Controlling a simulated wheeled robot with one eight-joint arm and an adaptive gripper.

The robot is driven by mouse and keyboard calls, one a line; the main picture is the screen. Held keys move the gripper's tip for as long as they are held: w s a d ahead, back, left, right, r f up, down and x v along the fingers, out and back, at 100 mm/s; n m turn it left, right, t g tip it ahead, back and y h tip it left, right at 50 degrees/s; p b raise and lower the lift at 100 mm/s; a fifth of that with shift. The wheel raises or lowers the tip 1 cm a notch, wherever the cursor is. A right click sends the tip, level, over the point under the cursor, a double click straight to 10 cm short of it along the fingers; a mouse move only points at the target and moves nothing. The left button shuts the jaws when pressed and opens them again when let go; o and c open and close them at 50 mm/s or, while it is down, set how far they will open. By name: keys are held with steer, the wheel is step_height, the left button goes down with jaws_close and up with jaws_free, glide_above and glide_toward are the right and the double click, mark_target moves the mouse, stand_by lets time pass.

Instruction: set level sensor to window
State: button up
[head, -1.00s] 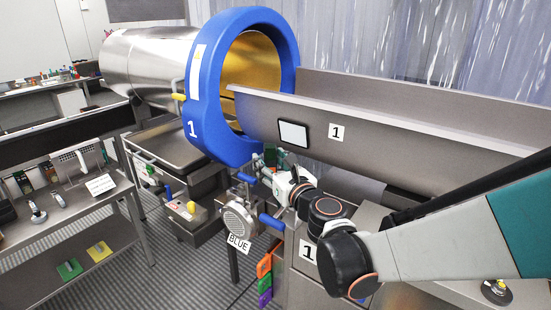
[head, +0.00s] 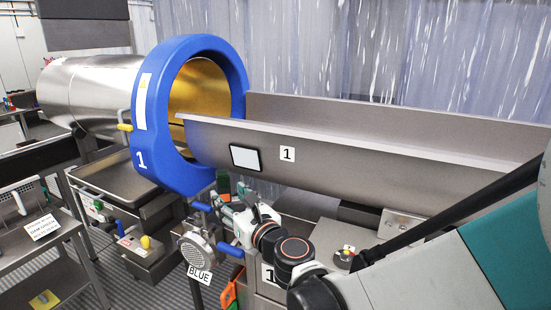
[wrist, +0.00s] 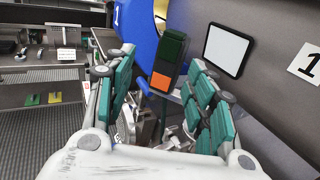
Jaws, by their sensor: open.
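A dark green box with an orange face (wrist: 168,62), which looks like the level sensor, stands upright beyond my gripper's fingertips in the wrist view. It also shows small and dark in the head view (head: 223,183), below the blue drum ring. The window (head: 245,157) is a white panel with a black frame on the trough's side; it shows at upper right in the wrist view (wrist: 226,48). My gripper (wrist: 160,85) is open, its teal fingers on either side of the box in the picture. I cannot tell whether they touch it. In the head view my gripper (head: 238,203) is below the window.
The steel trough (head: 380,155) runs right from the blue drum ring (head: 142,110). A motor with a BLUE label (head: 197,252) and blue-handled pipework sit just below my gripper. A steel shelf (head: 35,270) stands at left. Grey floor shows between them.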

steer(key=s, duration=0.6)
steer(key=shift+r, duration=0.2)
steer(key=shift+a, duration=0.1)
stand_by(0.3)
steer(key=v, duration=0.8)
steer(key=shift+n, duration=0.3)
